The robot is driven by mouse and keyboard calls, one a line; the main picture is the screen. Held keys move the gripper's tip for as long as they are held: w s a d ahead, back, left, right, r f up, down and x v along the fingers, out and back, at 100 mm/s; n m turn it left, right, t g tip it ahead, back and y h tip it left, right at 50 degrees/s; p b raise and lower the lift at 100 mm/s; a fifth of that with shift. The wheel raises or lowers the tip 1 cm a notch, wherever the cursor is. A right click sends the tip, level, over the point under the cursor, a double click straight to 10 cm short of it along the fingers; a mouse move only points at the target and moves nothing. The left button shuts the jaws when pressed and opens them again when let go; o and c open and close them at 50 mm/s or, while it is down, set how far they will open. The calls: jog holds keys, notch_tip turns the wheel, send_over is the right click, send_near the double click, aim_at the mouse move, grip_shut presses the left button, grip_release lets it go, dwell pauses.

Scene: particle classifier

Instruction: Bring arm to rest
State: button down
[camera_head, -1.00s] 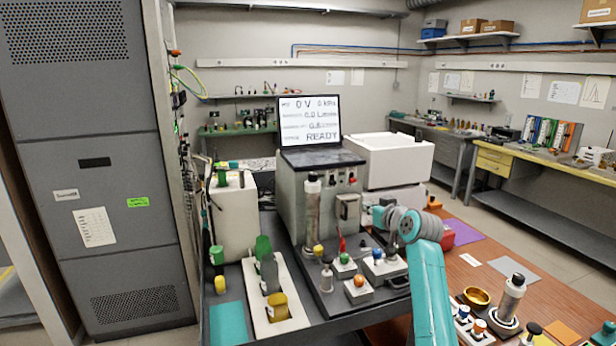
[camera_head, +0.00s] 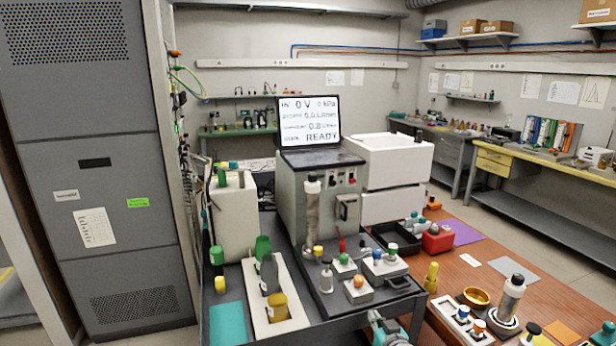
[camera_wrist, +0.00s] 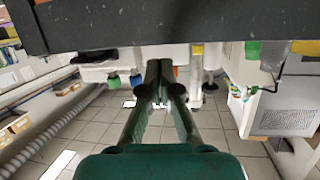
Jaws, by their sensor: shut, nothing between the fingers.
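My gripper (camera_wrist: 160,70) shows in the wrist view with its dark green fingers together and nothing between them. The floor tiles (camera_wrist: 75,130) lie behind it, and a dark bench edge (camera_wrist: 180,28) crosses the top of that view. In the head view only a teal and grey piece of my arm shows at the bottom edge, beside the front of the dark bench (camera_head: 335,325). The gripper itself cannot be made out there.
The wooden table (camera_head: 480,270) at right holds a yellow bottle (camera_head: 431,277), a gold bowl (camera_head: 476,297) and a black tray (camera_head: 378,237).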

jog(key=s+f+h, duration=0.1)
jog(key=s+f, duration=0.3)
jog(key=s, duration=0.7)
jog(key=s+f+m, duration=0.1)
jog(key=s+f, duration=0.4)
jog(key=s, duration=0.6)
jog(key=s+f+h, duration=0.1)
jog(key=s+f, duration=0.3)
jog(key=s, duration=0.7)
jog(key=r+v, duration=0.2)
jog(key=v, duration=1.3)
jog(key=w+r+v, duration=0.1)
jog(key=r+v, duration=0.2)
jog(key=v, duration=1.3)
jog(key=shift+a+r, duration=0.3)
